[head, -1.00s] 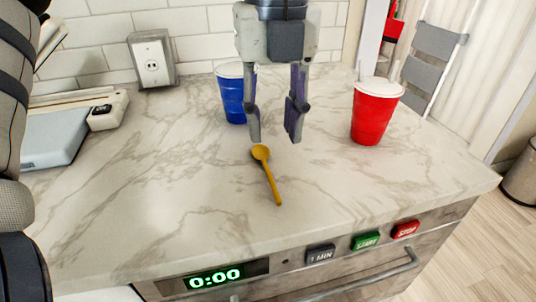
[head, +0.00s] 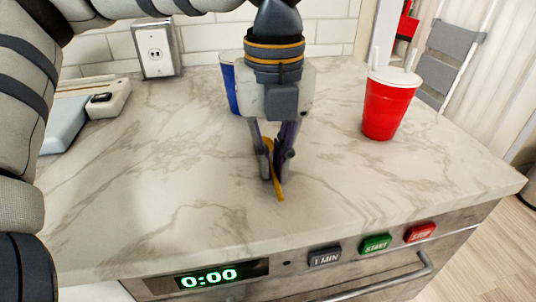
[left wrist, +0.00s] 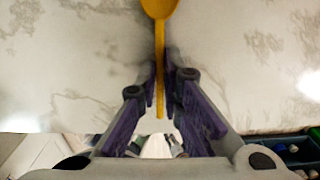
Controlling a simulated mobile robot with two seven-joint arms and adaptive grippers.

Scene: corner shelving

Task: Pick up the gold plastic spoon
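The gold plastic spoon (head: 279,190) lies on the marble counter, its bowl toward the wall and its handle toward the counter's front edge. My left gripper (head: 271,178) points down over it and hides much of it in the head view. In the left wrist view the spoon (left wrist: 159,40) runs between the two fingertips of the left gripper (left wrist: 161,82), with the bowl at the top edge. The fingers are drawn in close on both sides of the handle and look shut on it. My right gripper is not in view.
A red cup (head: 387,105) with a white lid stands to the right. A blue cup (head: 231,88) is behind my left gripper, partly hidden. A grey and white appliance (head: 95,102) is at the left, and a wall outlet (head: 155,48) behind. The counter's front is clear, above buttons.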

